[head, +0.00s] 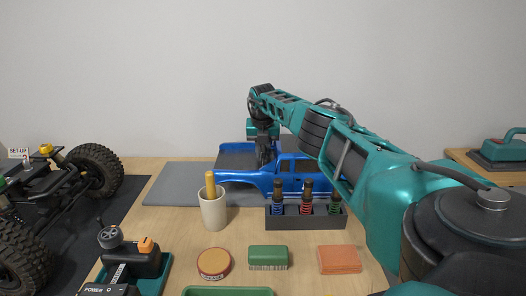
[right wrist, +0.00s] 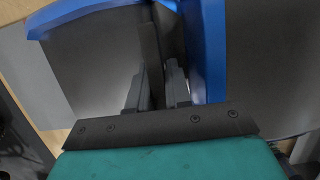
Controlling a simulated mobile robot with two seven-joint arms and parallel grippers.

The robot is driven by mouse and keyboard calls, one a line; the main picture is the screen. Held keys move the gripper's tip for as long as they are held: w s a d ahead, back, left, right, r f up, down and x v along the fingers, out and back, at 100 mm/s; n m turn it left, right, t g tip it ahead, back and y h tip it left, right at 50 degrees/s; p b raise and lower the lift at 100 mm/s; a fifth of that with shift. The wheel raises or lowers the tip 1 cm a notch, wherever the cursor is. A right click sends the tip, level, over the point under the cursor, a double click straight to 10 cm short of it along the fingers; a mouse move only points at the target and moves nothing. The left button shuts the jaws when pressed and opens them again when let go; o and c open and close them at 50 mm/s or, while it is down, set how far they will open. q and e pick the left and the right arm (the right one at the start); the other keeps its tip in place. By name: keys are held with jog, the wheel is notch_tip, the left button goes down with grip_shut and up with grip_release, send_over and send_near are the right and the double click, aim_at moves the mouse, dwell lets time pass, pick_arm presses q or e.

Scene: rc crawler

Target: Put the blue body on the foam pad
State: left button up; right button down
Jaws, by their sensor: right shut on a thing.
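The blue body (head: 236,178), a pickup-truck shell, is at the back middle of the table in the head view. The grey foam pad (head: 170,186) lies flat under and behind it, with its left part bare. My right gripper (head: 265,160) points down and is shut on the body near its middle. In the right wrist view, the fingers (right wrist: 167,75) close on a blue edge of the body (right wrist: 208,50). I cannot tell whether the body touches the pad or hangs just above it. My left gripper is not in view.
A dark holder (head: 305,222) with several shock absorbers stands in front of the body, beside a cup (head: 213,213) with a yellow-handled tool. A round tin (head: 213,263), a green block (head: 268,257) and an orange block (head: 339,259) lie nearer. The crawler chassis (head: 45,190) is at left.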

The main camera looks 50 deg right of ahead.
jog(key=c, duration=1.1)
grip_release()
jog(key=shift+o, duration=0.2)
jog(key=p+v, duration=0.2)
jog(key=v, duration=1)
jog(key=shift+r+p, duration=0.15)
jog(key=shift+p, duration=0.2)
